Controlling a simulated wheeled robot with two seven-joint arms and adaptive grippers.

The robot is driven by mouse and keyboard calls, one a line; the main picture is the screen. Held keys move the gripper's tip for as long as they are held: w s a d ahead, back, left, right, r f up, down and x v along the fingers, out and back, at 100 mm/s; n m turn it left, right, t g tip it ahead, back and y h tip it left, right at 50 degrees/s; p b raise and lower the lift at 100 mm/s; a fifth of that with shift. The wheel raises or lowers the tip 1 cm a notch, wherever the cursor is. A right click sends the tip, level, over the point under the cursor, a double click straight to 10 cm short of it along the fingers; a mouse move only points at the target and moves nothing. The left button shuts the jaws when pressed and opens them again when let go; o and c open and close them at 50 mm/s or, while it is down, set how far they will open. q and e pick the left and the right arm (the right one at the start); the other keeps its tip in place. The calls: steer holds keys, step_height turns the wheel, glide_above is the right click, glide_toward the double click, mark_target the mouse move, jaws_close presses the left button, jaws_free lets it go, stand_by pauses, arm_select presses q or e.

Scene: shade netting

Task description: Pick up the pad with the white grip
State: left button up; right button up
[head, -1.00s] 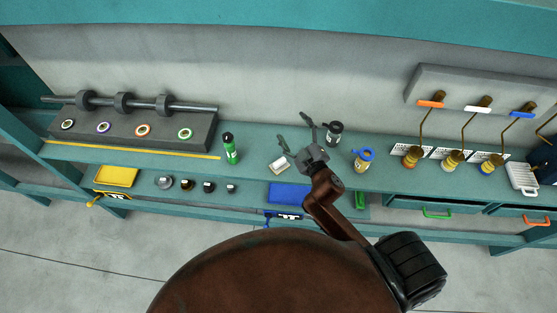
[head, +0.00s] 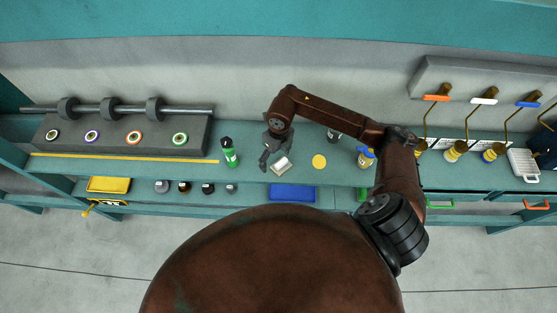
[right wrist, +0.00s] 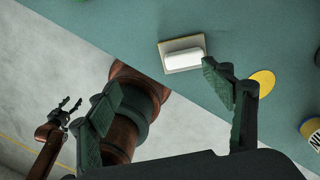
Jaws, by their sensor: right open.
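The pad with the white grip (head: 281,165) lies flat on the teal shelf, right of the green bottle (head: 230,152). In the right wrist view the pad (right wrist: 183,55) shows a light tan base with a white block-like grip on top. My right gripper (head: 269,153) is open and empty, just above and left of the pad in the head view. In the right wrist view its two fingers (right wrist: 162,80) are spread, and the pad lies beyond them, apart from both. My left gripper (right wrist: 67,112) shows small at the left of the right wrist view, fingers apart and empty.
A yellow disc (head: 319,161) lies right of the pad. A blue tray (head: 292,193) sits below the shelf's front edge.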

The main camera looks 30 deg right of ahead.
mark_target(281, 162)
steer(key=shift+w+d+h, duration=0.15)
steer(key=shift+d+h, duration=0.25)
steer(key=shift+d, duration=0.6)
steer(key=shift+d+f, duration=0.25)
steer(key=shift+f, duration=0.05)
steer(key=shift+f+p, duration=0.45)
steer(key=shift+f, duration=0.45)
steer(key=f, duration=0.1)
steer(key=f+p, duration=0.2)
steer(key=f, duration=0.1)
steer(key=shift+w+d+f, duration=0.1)
steer(key=shift+w+d, duration=0.05)
steer(key=shift+d, duration=0.2)
steer(key=shift+f, duration=0.55)
steer(key=shift+c, duration=0.7)
steer(key=c, duration=1.2)
